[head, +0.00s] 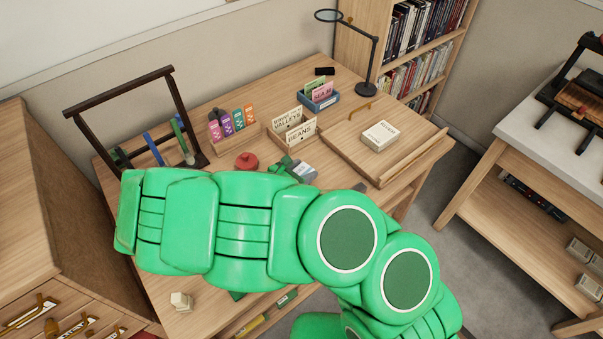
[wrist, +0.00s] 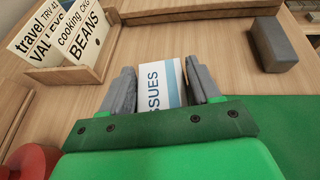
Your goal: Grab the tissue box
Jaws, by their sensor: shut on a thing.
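The tissue box (wrist: 160,84) is a small white box with a blue stripe and the letters "ISSUES" in the wrist view. It sits between the two grey fingers of my gripper (wrist: 160,92), which is shut on it. Its lower end is hidden behind the green gripper body. In the head view my gripper (head: 291,168) is over the middle of the desk (head: 225,180), and my green arm hides much of the area around it. I cannot tell whether the box touches the desk.
A wooden card holder (head: 292,134) stands just behind my gripper, with a red round object (head: 246,161) to its left. A grey block (wrist: 275,45) lies to the right. A raised board (head: 388,153) carries a white box (head: 380,136). A magnifier lamp (head: 370,65) stands behind.

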